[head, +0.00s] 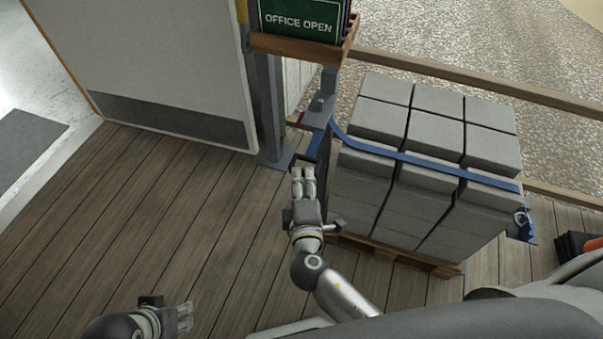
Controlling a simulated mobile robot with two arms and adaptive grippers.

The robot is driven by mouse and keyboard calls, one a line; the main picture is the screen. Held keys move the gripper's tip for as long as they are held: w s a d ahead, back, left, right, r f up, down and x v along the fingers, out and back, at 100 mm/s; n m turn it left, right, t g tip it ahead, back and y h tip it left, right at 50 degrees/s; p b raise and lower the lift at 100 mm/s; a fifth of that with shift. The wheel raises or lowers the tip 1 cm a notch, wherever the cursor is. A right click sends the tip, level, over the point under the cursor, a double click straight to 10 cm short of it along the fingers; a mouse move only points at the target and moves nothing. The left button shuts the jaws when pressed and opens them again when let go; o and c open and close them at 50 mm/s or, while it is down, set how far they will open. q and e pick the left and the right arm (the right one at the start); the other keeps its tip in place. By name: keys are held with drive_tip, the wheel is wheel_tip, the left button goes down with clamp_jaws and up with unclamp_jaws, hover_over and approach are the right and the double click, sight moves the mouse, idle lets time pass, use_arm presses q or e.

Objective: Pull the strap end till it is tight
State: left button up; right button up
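A blue strap (425,160) runs across the top of a stack of grey blocks (400,190). On the left it reaches a grey metal fitting (318,108) on a post. A short blue length (316,143) hangs below this fitting, with a dark piece at its lower end. On the right the strap goes down over the stack's edge to a hook or buckle (521,217).
The blocks stand on a wooden pallet (395,254). A post (268,110) and a wooden tray with a green "OFFICE OPEN" sign (299,20) stand behind my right gripper. A wooden rail (480,83) runs behind the stack. The plank floor (140,210) at left is clear.

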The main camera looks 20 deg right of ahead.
drive_tip(key=v, duration=0.8)
drive_tip(key=shift+s, duration=0.15)
